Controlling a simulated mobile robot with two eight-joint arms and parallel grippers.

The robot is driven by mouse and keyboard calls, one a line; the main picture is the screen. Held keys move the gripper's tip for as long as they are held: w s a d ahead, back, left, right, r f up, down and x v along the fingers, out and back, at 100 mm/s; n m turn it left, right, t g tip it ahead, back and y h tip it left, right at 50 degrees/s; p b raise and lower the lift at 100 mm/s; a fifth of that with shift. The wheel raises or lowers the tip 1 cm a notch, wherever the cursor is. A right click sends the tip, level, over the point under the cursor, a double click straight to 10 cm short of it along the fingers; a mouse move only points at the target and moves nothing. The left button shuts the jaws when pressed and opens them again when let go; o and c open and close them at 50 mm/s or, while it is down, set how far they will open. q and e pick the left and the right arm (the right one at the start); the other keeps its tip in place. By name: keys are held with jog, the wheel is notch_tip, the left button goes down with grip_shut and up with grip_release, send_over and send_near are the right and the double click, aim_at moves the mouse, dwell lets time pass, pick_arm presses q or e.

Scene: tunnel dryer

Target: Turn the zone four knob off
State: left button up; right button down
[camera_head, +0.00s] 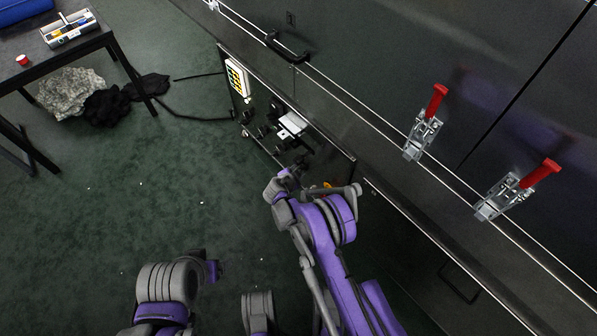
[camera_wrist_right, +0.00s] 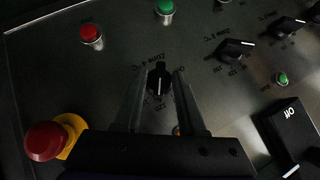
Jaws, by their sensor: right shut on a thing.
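The zone four knob (camera_wrist_right: 159,80) is a small black knob with a pale pointer line, on the dark control panel (camera_wrist_right: 60,65). In the right wrist view the line appears to run up and down the picture. The label above it seems to read zone 4, upside down; the smaller marks are hard to read. My right gripper (camera_wrist_right: 158,88) has one finger on each side of the knob and is shut on it. In the head view my right gripper (camera_head: 290,174) is at the low panel, and my arm hides the knob.
A red emergency stop (camera_wrist_right: 46,141) on a yellow base, a red button (camera_wrist_right: 91,34) and a green button (camera_wrist_right: 165,9) surround the knob. Another black knob (camera_wrist_right: 235,48) and a black switch marked Off (camera_wrist_right: 288,128) are right.

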jog(key=shift+g, duration=0.4)
jog(key=c, duration=0.9)
grip_release()
jog(key=shift+o, duration=0.2)
jog(key=shift+r, duration=0.1)
jog(key=p+v, duration=0.2)
jog(key=v, duration=0.8)
jog(key=shift+s+a+p, duration=0.2)
jog(key=shift+a+p, duration=0.1)
jog(key=shift+r, duration=0.15)
